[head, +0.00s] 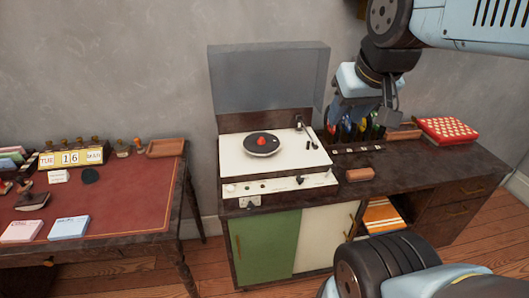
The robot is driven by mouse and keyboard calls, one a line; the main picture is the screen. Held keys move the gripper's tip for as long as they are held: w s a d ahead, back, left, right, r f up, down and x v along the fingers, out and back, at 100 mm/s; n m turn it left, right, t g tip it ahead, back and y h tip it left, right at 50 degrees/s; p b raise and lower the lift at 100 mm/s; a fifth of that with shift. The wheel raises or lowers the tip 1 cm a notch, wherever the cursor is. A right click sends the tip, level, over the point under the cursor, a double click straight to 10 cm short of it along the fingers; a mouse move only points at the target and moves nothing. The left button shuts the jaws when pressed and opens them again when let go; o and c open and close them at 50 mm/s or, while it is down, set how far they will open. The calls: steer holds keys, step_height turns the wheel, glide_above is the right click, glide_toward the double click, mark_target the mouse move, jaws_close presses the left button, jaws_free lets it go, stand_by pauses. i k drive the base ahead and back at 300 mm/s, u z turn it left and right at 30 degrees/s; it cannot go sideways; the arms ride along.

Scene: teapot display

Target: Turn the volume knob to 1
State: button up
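A record player (300,150) with a raised clear lid stands on the dark sideboard. Its cream front panel (275,188) carries several small controls. A dark knob (299,180) sits on the right part of this panel, and smaller controls sit at its left. The labels and numbers are too small to read, so I cannot tell which control is for volume or its setting. My gripper (362,112) hangs above the sideboard, up and to the right of the panel, apart from the knob. Its fingers are seen at an angle, and I cannot tell how far apart they are.
Several bottles (362,130) stand behind my gripper. A red patterned box (447,130) sits at the right. A desk (130,200) with a calendar (70,158) stands at the left.

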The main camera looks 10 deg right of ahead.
mark_target(250, 206)
steer(key=z, duration=0.7)
steer(key=k, duration=1.6)
steer(key=u, duration=0.7)
steer(key=i, duration=1)
